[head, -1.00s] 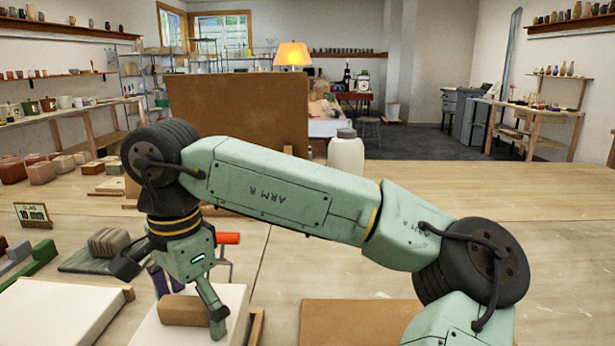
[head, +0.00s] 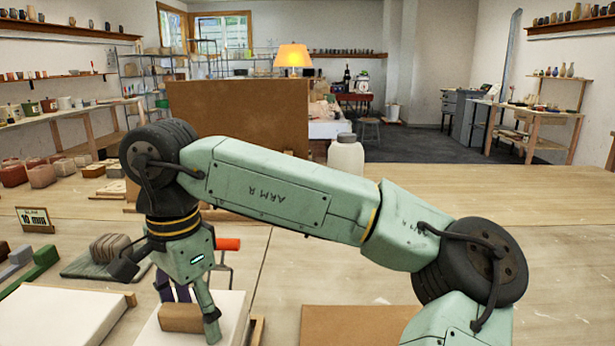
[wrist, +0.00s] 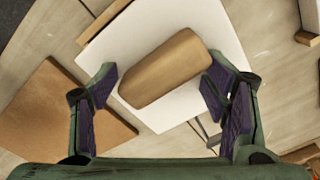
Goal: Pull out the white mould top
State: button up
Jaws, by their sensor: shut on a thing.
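A white slab (head: 232,312), the only white mould-like piece beneath my gripper, lies flat on the table in the lower left of the head view. It also shows in the wrist view (wrist: 200,25). A tan-brown block (head: 180,318) is over this slab, with a rounded end in the wrist view (wrist: 165,70). In the head view my gripper (head: 190,312) points down and one finger shows at the block's right. I cannot tell whether the block touches the slab.
Another white slab (head: 60,318) lies to the left. A brown board (head: 345,325) lies to the right. A grey ridged piece (head: 110,246), a green bar (head: 40,265) and a 10 mm sign (head: 35,219) stand left. A white jar (head: 346,158) stands behind my arm.

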jog(key=shift+w+a+f, duration=0.1)
jog(key=shift+a, duration=0.05)
jog(key=shift+c, duration=0.7)
jog(key=shift+w+a+r+p, duration=0.1)
jog(key=shift+w+r+p, duration=0.2)
jog(key=shift+r+p, duration=1.6)
jog(key=shift+r, duration=0.4)
